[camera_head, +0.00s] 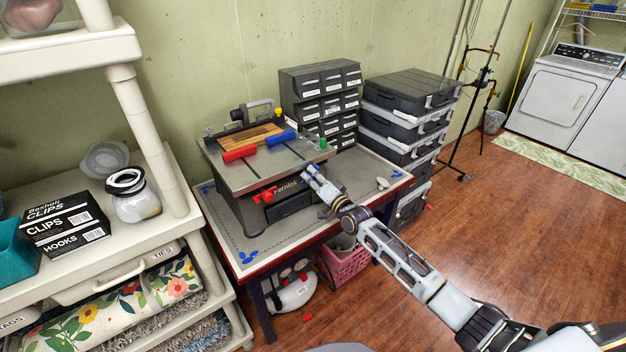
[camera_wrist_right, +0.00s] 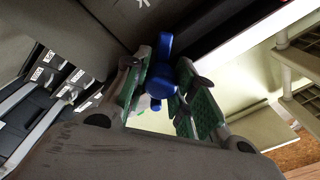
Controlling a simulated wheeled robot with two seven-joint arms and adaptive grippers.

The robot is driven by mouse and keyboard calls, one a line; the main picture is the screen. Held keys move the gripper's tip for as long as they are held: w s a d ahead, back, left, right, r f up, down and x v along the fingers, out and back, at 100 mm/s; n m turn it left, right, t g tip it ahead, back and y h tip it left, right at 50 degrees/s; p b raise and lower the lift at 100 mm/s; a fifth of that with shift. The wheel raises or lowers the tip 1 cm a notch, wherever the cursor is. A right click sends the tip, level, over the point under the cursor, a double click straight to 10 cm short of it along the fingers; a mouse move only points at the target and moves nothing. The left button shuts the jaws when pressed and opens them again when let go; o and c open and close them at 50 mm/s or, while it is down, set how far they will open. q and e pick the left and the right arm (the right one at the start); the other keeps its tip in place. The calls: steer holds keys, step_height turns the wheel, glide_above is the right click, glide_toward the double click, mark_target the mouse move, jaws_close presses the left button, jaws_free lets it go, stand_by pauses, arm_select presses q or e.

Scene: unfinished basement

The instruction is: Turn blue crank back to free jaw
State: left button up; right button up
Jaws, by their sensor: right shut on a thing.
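The blue crank (camera_wrist_right: 165,68) shows in the right wrist view, with its lobed blue handle between the green pads of my right gripper (camera_wrist_right: 160,88). The gripper is shut on it. In the head view my right gripper (camera_head: 312,171) is at the front right edge of the grey benchtop machine (camera_head: 232,180), and the crank is hidden there. A red crank (camera_head: 264,195) sits on the machine's front. My left gripper is out of view.
The machine stands on a workbench (camera_head: 237,246) with a red edge. Drawer units (camera_head: 320,95) and stacked black cases (camera_head: 410,95) stand behind and right. A cream shelf (camera_head: 140,190) is close on the left. A pink basket (camera_head: 345,262) is under the bench. Floor at right is clear.

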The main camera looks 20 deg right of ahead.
steer(key=shift+n+y, duration=0.3)
steer(key=shift+n, duration=3.6)
steer(key=o, duration=1)
steer(key=shift+o, duration=0.2)
steer(key=r+v, duration=0.1)
steer(key=v, duration=1.1)
steer(key=shift+f, duration=0.35)
